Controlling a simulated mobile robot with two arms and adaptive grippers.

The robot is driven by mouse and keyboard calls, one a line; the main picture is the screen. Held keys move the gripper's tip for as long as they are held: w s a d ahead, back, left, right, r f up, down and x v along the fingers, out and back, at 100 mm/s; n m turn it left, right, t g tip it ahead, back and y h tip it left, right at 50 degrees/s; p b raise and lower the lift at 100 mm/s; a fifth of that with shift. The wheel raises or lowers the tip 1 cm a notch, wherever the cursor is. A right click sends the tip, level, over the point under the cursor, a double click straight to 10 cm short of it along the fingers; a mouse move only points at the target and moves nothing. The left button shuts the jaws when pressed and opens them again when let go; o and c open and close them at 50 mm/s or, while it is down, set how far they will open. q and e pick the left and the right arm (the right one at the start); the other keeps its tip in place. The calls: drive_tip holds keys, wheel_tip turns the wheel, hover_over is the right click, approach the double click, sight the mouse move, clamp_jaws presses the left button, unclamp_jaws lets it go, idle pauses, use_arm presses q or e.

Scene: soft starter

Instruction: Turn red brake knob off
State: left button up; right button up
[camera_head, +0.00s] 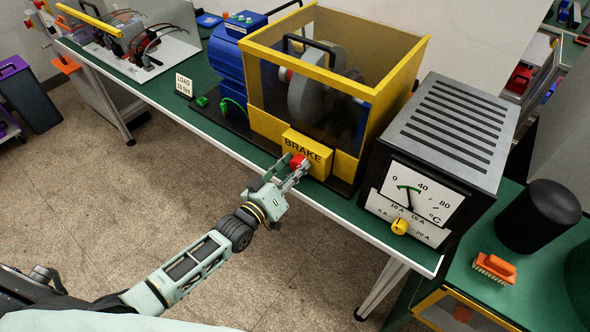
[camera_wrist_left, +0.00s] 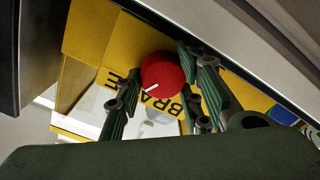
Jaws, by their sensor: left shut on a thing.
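The red brake knob (camera_head: 298,160) is on the front of the yellow box (camera_head: 318,170) marked BRAKE, below the yellow-framed machine. In the left wrist view, the round red knob (camera_wrist_left: 163,73) has a white pointer mark towards its lower left. My left gripper (camera_head: 296,173) reaches the knob from the front. In the left wrist view its fingers (camera_wrist_left: 160,95) stand on both sides of the knob, shut on it. The fingers hide part of the BRAKE lettering. My right gripper is not in view.
A yellow-framed guard (camera_head: 262,100) encloses a grey wheel behind the knob. A blue motor (camera_head: 228,70) stands to the left. The floor in front of the table is clear.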

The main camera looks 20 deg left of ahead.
use_arm(q)
drive_tip(key=n, duration=0.2)
drive_tip(key=n+b, duration=0.1)
drive_tip(key=n, duration=0.2)
drive_tip(key=shift+s+d+f+n, duration=0.1)
drive_tip(key=shift+d+f+n, duration=0.05)
drive_tip(key=shift+f+n, duration=0.15)
drive_tip(key=shift+r, duration=0.1)
idle(0.3)
drive_tip(key=o, duration=1)
drive_tip(key=shift+r, duration=0.15)
drive_tip(key=shift+o, duration=0.3)
drive_tip(key=shift+r, duration=0.1)
drive_tip(key=v, duration=1.2)
